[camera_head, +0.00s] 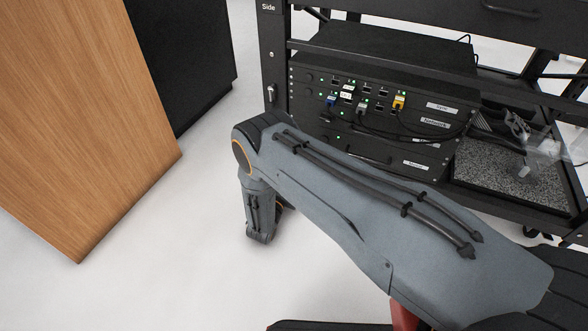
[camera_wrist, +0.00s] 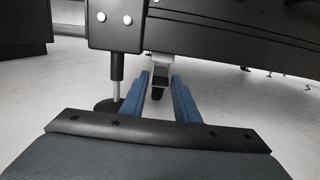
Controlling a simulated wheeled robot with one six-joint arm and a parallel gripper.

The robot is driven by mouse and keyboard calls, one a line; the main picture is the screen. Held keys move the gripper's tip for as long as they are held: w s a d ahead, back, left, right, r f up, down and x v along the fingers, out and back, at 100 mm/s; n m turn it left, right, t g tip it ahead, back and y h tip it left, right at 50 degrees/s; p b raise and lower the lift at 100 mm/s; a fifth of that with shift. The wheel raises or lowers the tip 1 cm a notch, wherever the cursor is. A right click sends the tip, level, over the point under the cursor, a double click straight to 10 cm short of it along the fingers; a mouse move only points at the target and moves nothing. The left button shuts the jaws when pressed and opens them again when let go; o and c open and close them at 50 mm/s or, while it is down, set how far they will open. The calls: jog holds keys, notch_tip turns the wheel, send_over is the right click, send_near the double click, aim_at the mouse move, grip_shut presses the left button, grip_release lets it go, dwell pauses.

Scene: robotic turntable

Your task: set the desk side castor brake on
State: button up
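In the wrist view my gripper (camera_wrist: 161,78) has its two blue fingers apart, pointing under the rack's lower frame. A light grey bracket with a dark lower end (camera_wrist: 159,76) shows between the fingertips, below the frame. I cannot tell whether it touches them or lies farther off. I cannot make out a brake lever's setting. In the head view my arm hides the rack's lower near corner.
The black rack (camera_head: 276,60), marked "Side", holds network units (camera_head: 380,115) with cables. A wooden cabinet (camera_head: 85,110) stands left. White floor (camera_head: 185,235) is clear between cabinet and my arm.

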jog(key=p+v, duration=0.3)
jog(key=v, duration=0.4)
jog(key=shift+s+a, duration=0.15)
jog(key=shift+s, duration=0.25)
